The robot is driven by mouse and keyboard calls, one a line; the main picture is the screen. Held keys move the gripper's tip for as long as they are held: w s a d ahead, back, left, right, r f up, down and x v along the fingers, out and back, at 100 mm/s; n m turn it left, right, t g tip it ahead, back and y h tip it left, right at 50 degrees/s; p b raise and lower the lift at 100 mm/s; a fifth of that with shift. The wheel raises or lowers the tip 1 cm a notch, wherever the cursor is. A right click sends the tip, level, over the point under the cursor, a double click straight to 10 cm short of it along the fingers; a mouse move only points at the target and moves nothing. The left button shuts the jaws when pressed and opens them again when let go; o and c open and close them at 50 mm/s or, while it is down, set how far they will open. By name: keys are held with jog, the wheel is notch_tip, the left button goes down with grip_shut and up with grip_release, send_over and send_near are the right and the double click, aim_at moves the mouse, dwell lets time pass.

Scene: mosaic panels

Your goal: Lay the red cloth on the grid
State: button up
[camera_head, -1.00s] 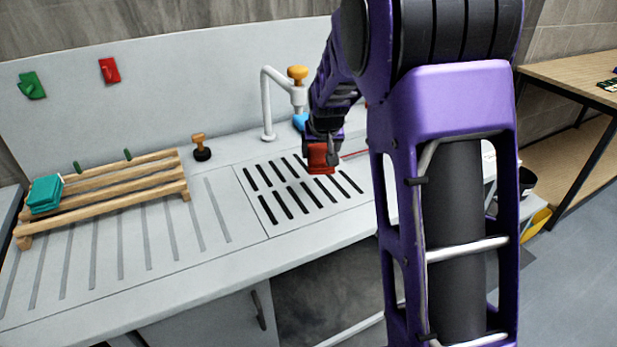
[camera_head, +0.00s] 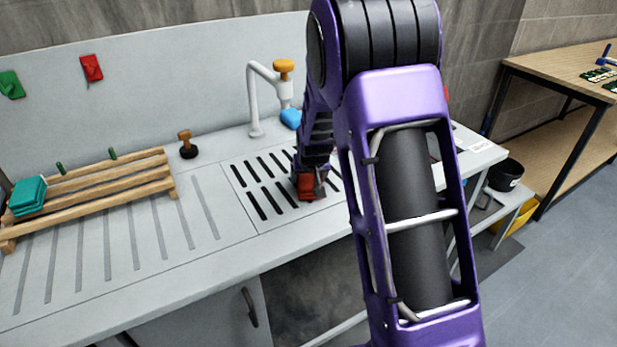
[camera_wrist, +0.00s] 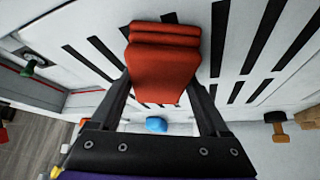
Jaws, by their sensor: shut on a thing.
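The red cloth (camera_head: 307,187) is a folded bundle at the end of my arm, over the slotted grid (camera_head: 249,203) in the counter. In the wrist view the red cloth (camera_wrist: 163,62) sits between the two dark fingers, with the black slots of the grid (camera_wrist: 230,85) behind it. My gripper (camera_head: 312,180) is shut on the cloth; it also shows in the wrist view (camera_wrist: 160,85). The cloth is at or just above the grid's surface; I cannot tell whether it touches. My arm hides the right part of the grid.
A white tap (camera_head: 256,100) with an orange knob and a blue item (camera_head: 291,118) stand behind the grid. A dark-based wooden-handled tool (camera_head: 187,146) stands left of the tap. A wooden rack (camera_head: 105,185) with a teal stack (camera_head: 27,195) is at the left. The ribbed counter between is clear.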

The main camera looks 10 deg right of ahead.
jog(key=shift+f, duration=0.2)
jog(key=o, duration=1)
jog(key=shift+o, duration=0.2)
jog(key=shift+r, duration=0.1)
jog(key=shift+r, duration=0.2)
jog(key=shift+s+r, duration=0.2)
jog(key=shift+r, duration=0.15)
jog(key=p+v, duration=0.1)
jog(key=v, duration=1)
